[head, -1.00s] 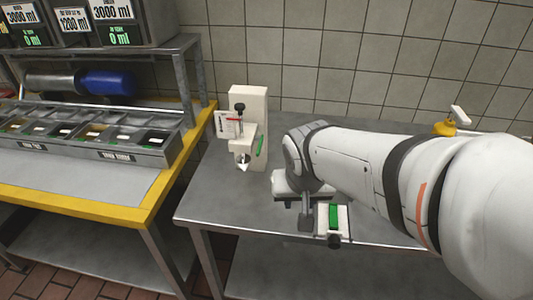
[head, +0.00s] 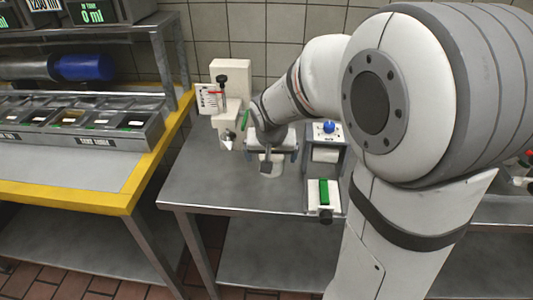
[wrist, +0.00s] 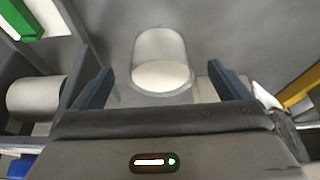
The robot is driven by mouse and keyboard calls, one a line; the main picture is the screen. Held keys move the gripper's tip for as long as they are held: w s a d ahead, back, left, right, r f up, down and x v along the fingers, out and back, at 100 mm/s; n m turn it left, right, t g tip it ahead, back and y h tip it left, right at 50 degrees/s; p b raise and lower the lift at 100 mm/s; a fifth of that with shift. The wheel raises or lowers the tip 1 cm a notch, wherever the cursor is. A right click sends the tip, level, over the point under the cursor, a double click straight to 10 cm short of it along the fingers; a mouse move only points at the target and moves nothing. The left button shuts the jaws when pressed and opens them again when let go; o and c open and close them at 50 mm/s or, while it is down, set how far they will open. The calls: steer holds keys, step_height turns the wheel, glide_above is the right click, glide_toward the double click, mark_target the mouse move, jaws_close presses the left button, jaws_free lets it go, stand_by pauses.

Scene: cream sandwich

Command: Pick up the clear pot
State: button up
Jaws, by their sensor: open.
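The clear pot (wrist: 160,50) is a see-through cup with a whitish round face, in the top middle of the wrist view. It stands on the steel table, and in the head view the pot (head: 271,169) shows just below my gripper (head: 269,155). My gripper is open, with one dark blue finger on each side of the pot in the wrist view (wrist: 160,67). Gaps show between the pot and both fingers. How far the fingertips reach along the pot is hard to tell.
A white dispenser (head: 231,90) stands left of my gripper at the wall. A grey machine with a blue knob (head: 329,127) and a green-topped white part (head: 324,192) stands close on the right. A yellow-edged counter (head: 100,198) is at left. Bare table (head: 215,185) lies in front.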

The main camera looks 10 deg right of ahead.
mark_target(271, 159)
steer(key=shift+w+d, duration=0.1)
steer(key=shift+w, duration=0.35)
steer(key=x, duration=0.5)
steer(key=shift+w+d, duration=0.1)
steer(key=shift+w, duration=0.2)
steer(key=shift+c, duration=0.2)
steer(key=c, duration=1.2)
steer(key=shift+r, duration=0.1)
